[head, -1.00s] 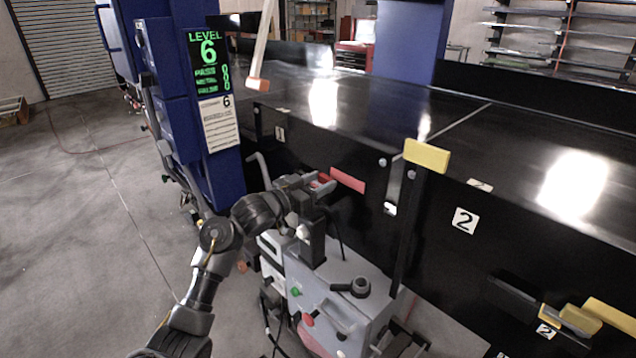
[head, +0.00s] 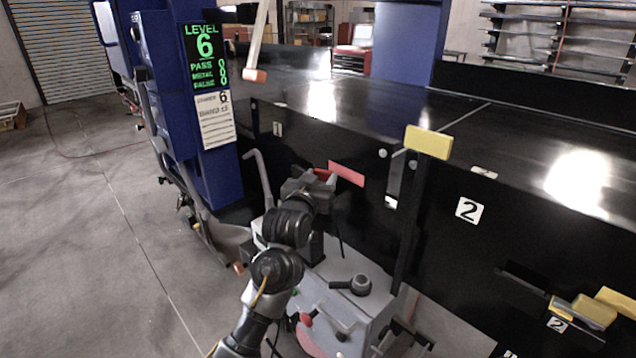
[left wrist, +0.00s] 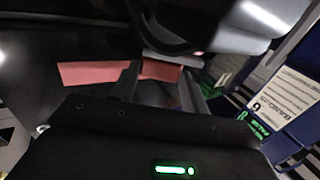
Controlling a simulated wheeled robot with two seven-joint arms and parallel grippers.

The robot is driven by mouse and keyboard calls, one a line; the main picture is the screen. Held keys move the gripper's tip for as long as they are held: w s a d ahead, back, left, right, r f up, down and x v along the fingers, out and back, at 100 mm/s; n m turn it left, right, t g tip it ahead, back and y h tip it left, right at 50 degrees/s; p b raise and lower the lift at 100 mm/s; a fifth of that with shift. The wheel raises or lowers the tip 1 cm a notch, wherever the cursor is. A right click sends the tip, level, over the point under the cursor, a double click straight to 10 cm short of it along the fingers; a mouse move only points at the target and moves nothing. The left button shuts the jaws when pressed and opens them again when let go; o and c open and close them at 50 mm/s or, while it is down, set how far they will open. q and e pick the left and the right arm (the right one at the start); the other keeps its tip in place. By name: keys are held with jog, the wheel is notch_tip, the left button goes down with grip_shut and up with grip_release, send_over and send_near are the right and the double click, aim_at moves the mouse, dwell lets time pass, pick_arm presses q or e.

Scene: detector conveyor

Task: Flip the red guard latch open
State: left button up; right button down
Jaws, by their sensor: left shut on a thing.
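A darker red part (head: 322,174) shows right at the jaws of my left gripper (head: 321,181). In the left wrist view, the red latch (left wrist: 92,74) is a flat red bar running behind and between the fingers of the left gripper (left wrist: 160,82). The gripper is shut on the red part. The exact contact is dark and partly hidden by the fingers. My right gripper is in neither view.
A grey machine box (head: 345,290) with a black knob stands just below my left arm. A curved grey pipe (head: 261,175) rises to the left of the gripper. A black post with a yellow block (head: 428,142) stands to the right. The floor (head: 80,230) at left is clear.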

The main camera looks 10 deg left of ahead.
pick_arm(q)
jog(key=shift+n+y, duration=0.4)
jog(key=shift+y, duration=0.2)
jog(key=o, duration=1)
jog(key=shift+d, duration=0.1)
jog(key=s, duration=0.7)
jog(key=s+b, duration=0.1)
jog(key=s, duration=0.2)
jog(key=shift+s+a, duration=0.35)
jog(key=shift+s, duration=0.05)
jog(key=shift+c, duration=0.6)
